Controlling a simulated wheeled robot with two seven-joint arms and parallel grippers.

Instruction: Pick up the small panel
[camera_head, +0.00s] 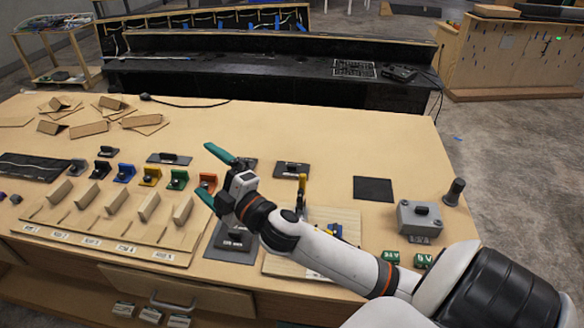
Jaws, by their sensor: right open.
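My right gripper (204,169) reaches over the table from the lower right. Its two teal fingers are spread apart, with nothing between them. A small dark panel with a raised grip (291,170) lies right of the gripper. A similar dark panel (168,158) lies left of it. Another dark piece just behind the gripper is partly hidden by it. A flat black square (373,189) lies further right, with no grip visible. I cannot tell which of these is the small panel. My left gripper is not in view.
Coloured brackets, including a blue one (124,173), stand in a row at left behind a wooden slotted rack (110,229). A grey box (419,221) and dark knob (455,192) stand at right. A wooden board lies partly under my arm.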

